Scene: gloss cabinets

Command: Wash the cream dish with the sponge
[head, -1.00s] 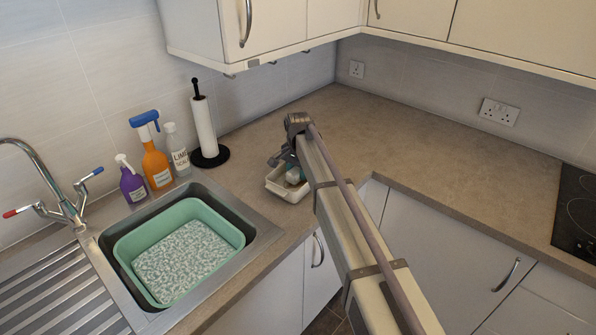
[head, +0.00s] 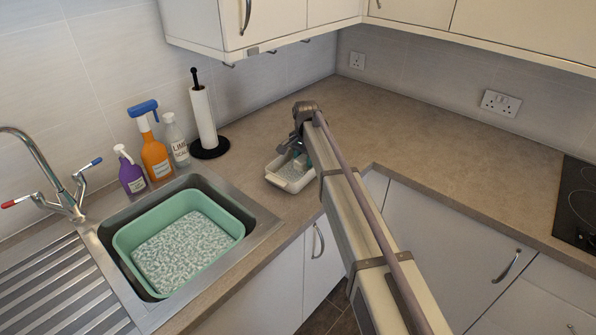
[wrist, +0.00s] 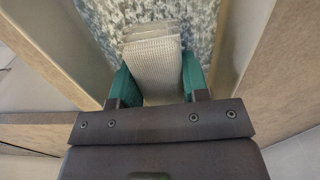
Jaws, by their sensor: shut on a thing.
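The cream dish (head: 291,185) sits on the counter, right of the sink near the front edge. In the wrist view its pale wall (wrist: 220,38) shows, with grey-blue speckled suds (wrist: 96,24) inside. My gripper (head: 299,150) is over the dish, pointing down into it. In the wrist view, the green fingers of my gripper (wrist: 155,80) are shut on a pale, ribbed block, the sponge (wrist: 154,62). The sponge is over or in the suds; whether it touches the dish floor is hidden. My arm covers part of the dish in the head view.
The sink holds a green basin (head: 232,222) of speckled suds. Purple (head: 132,178), orange (head: 155,158) and clear (head: 177,143) bottles and a paper towel roll (head: 204,120) stand behind. A hob (head: 576,205) is at the right. The counter behind my arm is clear.

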